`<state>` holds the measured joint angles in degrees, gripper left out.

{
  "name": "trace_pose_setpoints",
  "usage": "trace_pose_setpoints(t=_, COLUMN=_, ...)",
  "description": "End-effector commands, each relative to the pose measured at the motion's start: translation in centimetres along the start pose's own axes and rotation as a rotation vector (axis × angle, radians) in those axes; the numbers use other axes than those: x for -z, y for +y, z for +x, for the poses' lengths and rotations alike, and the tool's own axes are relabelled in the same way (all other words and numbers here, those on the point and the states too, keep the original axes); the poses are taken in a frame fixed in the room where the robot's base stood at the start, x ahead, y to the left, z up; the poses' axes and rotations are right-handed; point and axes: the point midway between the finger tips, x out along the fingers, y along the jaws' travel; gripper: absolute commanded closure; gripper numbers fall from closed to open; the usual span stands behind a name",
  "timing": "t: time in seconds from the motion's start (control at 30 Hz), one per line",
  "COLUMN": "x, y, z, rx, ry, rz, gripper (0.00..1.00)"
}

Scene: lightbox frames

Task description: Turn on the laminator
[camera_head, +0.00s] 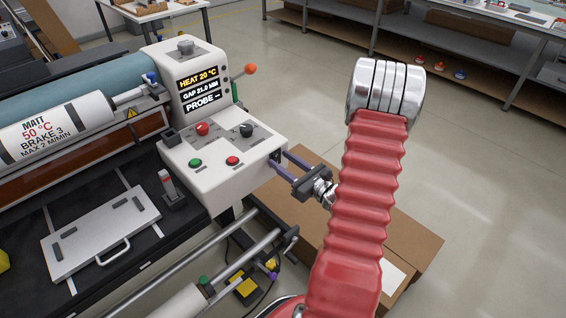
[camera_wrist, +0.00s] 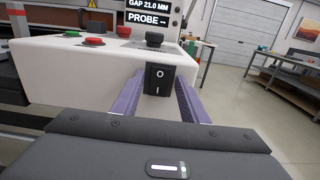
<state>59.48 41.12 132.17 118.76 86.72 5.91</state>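The laminator's white control console (camera_head: 215,160) stands at the left of the head view. Its display (camera_head: 198,88) is lit and reads HEAT 20 °C, GAP 21.0 MM and PROBE with dashes. A black rocker switch (camera_wrist: 158,80) marked O above and I below sits on the console's side face in the wrist view. My gripper (camera_head: 279,159) is at that side face, open, with nothing held. Its two purple fingers lie left and right of the switch in the wrist view. I cannot tell whether they touch the console.
The console top has green (camera_head: 195,163) and red (camera_head: 232,160) buttons, a red knob (camera_head: 202,129) and a black knob (camera_head: 246,130). An orange-tipped lever (camera_head: 250,69) sticks out behind. A cardboard box (camera_head: 410,240) lies below my arm. The floor (camera_head: 480,150) at right is clear.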

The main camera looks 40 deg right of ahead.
Motion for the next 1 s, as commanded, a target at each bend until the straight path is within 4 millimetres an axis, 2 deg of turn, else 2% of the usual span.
trace_pose_setpoints(t=0.07, x=-0.01, y=0.00, z=-0.01, rx=0.000, ry=0.000, rz=0.000, gripper=0.66)
trace_pose_setpoints(t=0.53, x=-0.02, y=-0.06, z=-0.03, rx=0.002, ry=0.000, rz=0.000, gripper=0.99)
trace_pose_setpoints(t=1.0, x=0.43, y=-0.09, z=0.04, rx=0.001, ry=-0.098, rz=0.002, gripper=0.99)
